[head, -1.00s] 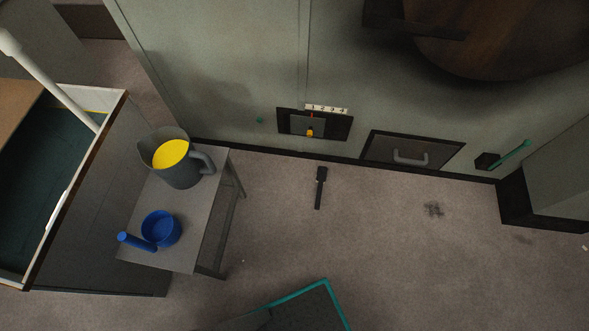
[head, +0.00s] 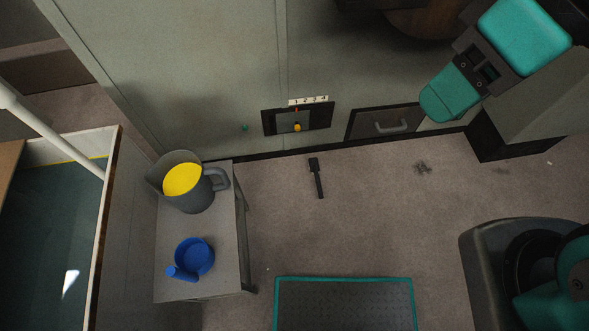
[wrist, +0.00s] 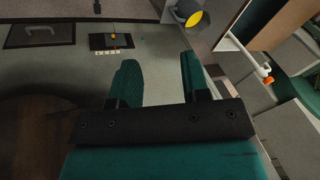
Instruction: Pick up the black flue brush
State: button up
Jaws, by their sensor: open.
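The black flue brush (head: 316,178) lies on the floor in front of the grey-green wall, below the panel with the yellow knob. A small dark piece of it shows at the top edge of the wrist view (wrist: 97,6). My gripper (head: 445,100) is at the upper right of the head view, well apart from the brush. In the wrist view its two teal fingers (wrist: 160,77) stand apart with nothing between them.
A grey side table (head: 222,260) holds a grey jug (head: 195,197) with yellow contents and a blue pan (head: 194,257). A teal-edged dark platform (head: 345,281) lies at the bottom. A dark hatch (head: 384,124) is in the wall. Floor around the brush is clear.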

aim_at(314, 168)
jog(key=i, duration=0.95)
